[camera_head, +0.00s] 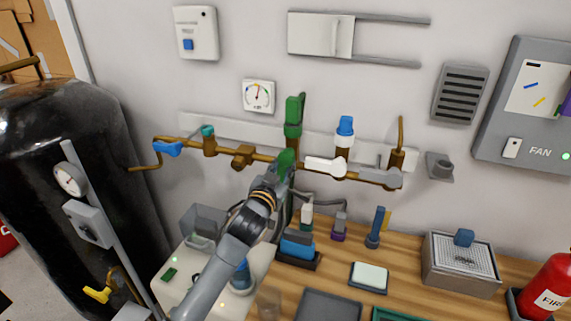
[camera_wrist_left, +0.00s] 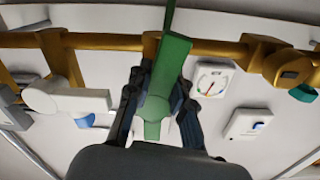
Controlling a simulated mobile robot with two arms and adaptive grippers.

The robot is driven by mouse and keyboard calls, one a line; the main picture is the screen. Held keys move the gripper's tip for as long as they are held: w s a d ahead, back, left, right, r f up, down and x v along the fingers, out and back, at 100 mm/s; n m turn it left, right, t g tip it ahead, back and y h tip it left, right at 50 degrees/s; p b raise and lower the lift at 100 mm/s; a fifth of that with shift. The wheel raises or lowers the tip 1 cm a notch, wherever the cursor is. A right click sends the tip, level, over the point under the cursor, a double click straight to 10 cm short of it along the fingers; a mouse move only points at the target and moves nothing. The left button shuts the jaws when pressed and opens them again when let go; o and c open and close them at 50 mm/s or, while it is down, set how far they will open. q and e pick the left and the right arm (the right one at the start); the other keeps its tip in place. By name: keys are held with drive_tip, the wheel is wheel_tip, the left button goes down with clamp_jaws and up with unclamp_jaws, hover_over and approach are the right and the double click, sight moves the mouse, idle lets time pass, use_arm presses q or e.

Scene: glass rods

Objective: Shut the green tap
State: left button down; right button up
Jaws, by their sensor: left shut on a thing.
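The green tap (camera_head: 293,116) sits on the brass pipe on the wall. Its green upper part stands above the pipe, and a green part (camera_head: 285,160) shows below it at my left gripper (camera_head: 279,176). In the left wrist view, my left gripper (camera_wrist_left: 160,88) is shut on the green handle (camera_wrist_left: 154,112), with one dark finger on each side. The handle points across the pipe towards my gripper. My gripper and wrist hide part of the handle in the head view. My right gripper does not show.
A white-handled tap (camera_head: 325,167) is close to the right on the pipe (camera_head: 370,177), its lever roughly along it. A blue-handled tap (camera_head: 167,148) is at the left end. A gauge (camera_head: 258,96) hangs above. The wooden bench (camera_head: 402,275) below holds several items.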

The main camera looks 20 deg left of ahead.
use_arm(q)
drive_tip(key=m, duration=0.1)
drive_tip(key=m+p, duration=0.1)
drive_tip(key=shift+a+r+m, duration=0.2)
drive_tip(key=shift+a+m, duration=0.15)
drive_tip(key=shift+m, duration=0.05)
drive_tip(key=m+p, duration=0.1)
drive_tip(key=m, duration=0.2)
drive_tip(key=m+p, duration=0.1)
drive_tip(key=shift+a+r+m+p, duration=0.3)
drive_tip(key=shift+a+r+p, duration=0.05)
drive_tip(key=shift+a, duration=0.05)
drive_tip(key=m, duration=0.1)
drive_tip(key=m+p, duration=0.1)
drive_tip(key=m, duration=0.1)
drive_tip(key=r+m+p, duration=0.1)
drive_tip(key=shift+a, duration=0.25)
drive_tip(key=shift+r+m+p, duration=0.15)
drive_tip(key=shift+m+p, duration=0.25)
drive_tip(key=shift+m, duration=0.55)
drive_tip(key=shift+r+m+p, duration=0.15)
drive_tip(key=shift+m+p, duration=0.25)
drive_tip(key=shift+m, duration=0.55)
drive_tip(key=c, duration=1.1)
unclamp_jaws()
drive_tip(key=shift+c, duration=0.2)
drive_tip(key=s, duration=1.2)
drive_tip(key=shift+a, duration=0.25)
